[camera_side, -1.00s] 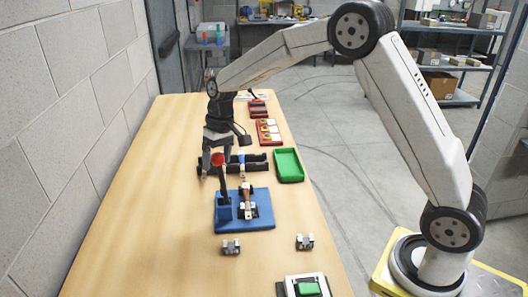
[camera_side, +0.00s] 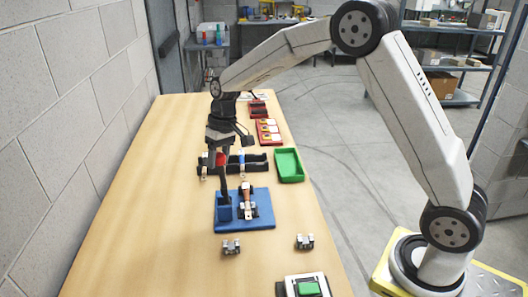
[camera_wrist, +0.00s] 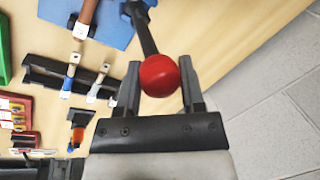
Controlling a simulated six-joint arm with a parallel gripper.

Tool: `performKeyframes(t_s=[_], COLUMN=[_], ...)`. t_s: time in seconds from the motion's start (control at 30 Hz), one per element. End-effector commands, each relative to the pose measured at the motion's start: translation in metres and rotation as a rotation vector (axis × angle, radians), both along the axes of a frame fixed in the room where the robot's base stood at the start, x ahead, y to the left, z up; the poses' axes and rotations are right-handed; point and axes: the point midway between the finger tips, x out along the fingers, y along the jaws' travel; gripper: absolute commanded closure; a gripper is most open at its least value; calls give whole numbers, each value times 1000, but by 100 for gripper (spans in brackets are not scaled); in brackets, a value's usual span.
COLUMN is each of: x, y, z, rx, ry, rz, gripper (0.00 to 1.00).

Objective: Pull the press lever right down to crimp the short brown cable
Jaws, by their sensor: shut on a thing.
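The press lever (camera_side: 224,187) is a dark rod standing nearly upright on the blue press base (camera_side: 262,219). Its red ball knob (camera_wrist: 160,75) is between the fingers of my gripper (camera_wrist: 160,84), which is shut on it. In the side view, my gripper (camera_side: 219,160) partly hides the knob. The short brown cable (camera_side: 247,199) lies across the press, beside the lever's foot. Part of the brown cable (camera_wrist: 89,10) and its pale metal end show at the top of the wrist view.
A black rack (camera_side: 258,166) with other cables, one blue-banded, stands behind the press. A green tray (camera_side: 289,164) is to its right. Two small metal blocks (camera_side: 231,247) (camera_side: 305,241) and a green-button box (camera_side: 308,287) sit in front. The table's left side is clear.

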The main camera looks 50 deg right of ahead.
Motion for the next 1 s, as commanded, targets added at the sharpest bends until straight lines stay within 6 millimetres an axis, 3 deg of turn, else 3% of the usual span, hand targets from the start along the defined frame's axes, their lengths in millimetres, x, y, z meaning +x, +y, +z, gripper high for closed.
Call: performKeyframes(t_s=[1.0], x=[-50], y=[-51], z=[-11], rx=[312], ry=[-308], rz=[-8], gripper=[100])
